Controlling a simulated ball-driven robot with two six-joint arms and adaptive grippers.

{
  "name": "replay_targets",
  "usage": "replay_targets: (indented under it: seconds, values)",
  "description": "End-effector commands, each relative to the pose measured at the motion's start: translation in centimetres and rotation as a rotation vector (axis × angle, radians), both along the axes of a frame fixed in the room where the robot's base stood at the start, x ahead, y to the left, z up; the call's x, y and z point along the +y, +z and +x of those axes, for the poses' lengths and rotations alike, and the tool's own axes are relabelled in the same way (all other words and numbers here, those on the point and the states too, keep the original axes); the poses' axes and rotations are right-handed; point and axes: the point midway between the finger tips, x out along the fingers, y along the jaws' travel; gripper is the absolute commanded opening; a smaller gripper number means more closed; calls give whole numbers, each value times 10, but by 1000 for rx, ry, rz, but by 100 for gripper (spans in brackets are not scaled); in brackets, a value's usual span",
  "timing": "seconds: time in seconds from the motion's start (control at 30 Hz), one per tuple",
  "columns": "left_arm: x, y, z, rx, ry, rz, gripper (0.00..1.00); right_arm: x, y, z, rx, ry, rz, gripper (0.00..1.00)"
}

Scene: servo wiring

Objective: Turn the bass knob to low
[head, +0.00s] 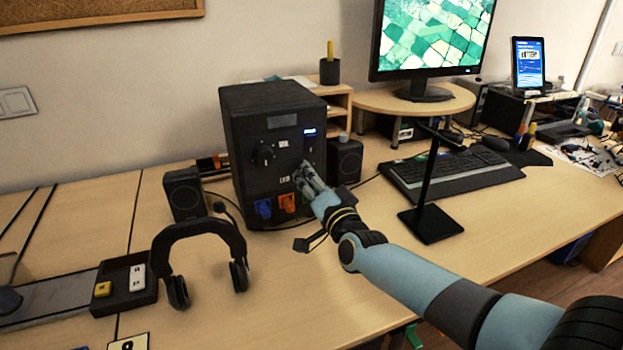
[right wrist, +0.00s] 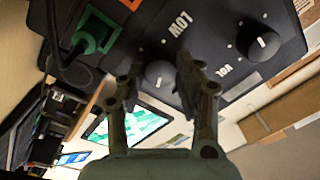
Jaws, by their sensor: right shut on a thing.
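The bass knob (right wrist: 160,75) is a dark round knob with a white pointer line, on the dark speaker box (head: 262,110). In the right wrist view it sits between the two fingers of my right gripper (right wrist: 162,82), which is shut on it. The label LOW (right wrist: 180,30) is printed beside it, upside down in that view. In the head view my right gripper (head: 305,178) is at the box's front face and hides the bass knob. A second knob (right wrist: 263,46), marked VOL, is apart from the fingers. My left gripper is not in view.
A small speaker (head: 184,193) stands left of the box and another (head: 345,160) right of it. Blue (head: 263,208) and orange (head: 287,203) connectors are low on the box. Headphones (head: 200,235) stand in front. A black stand (head: 430,225) is near my right arm.

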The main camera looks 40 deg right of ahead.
Motion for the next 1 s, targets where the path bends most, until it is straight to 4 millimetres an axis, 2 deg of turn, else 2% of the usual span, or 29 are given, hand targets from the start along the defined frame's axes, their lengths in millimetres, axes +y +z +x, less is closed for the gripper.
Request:
replay_targets:
  seconds: [0.3,0.33,0.5,0.83,1.0]
  values:
    - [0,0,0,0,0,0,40,1,-4,-1,8,1,2,2]
    - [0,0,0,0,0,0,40,1,-4,-1,8,1,2,36]
    - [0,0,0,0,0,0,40,1,-2,-1,6,0,1,57]
    - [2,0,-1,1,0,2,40,1,-2,-5,2,1,0,57]
    - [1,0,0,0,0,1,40,7,-4,-33,5,1,2,57]
